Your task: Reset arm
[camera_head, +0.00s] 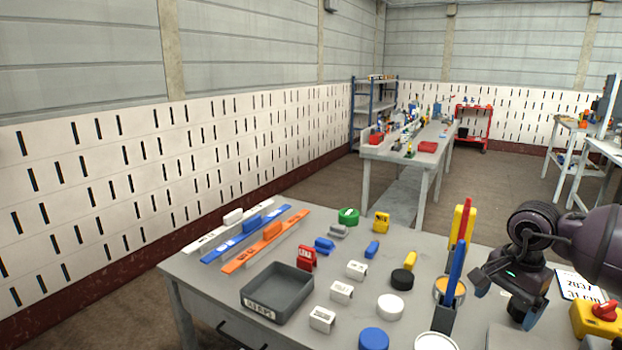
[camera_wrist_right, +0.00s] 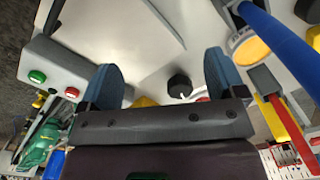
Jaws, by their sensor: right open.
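My right gripper (camera_head: 503,300) hangs above the right part of the grey table (camera_head: 220,275). In the right wrist view its two blue fingers stand wide apart with nothing held between them (camera_wrist_right: 163,75). A black round piece (camera_wrist_right: 179,85) shows beyond the gap, apart from the fingers. My left gripper is in neither view.
A grey tray (camera_head: 277,308), a black disc (camera_head: 402,278), a white disc (camera_head: 390,306) and a blue disc (camera_head: 373,339) lie on the table. A holder with a blue-handled tool (camera_head: 454,272) stands left of my gripper. A yellow box with red knob (camera_head: 592,319) is at right.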

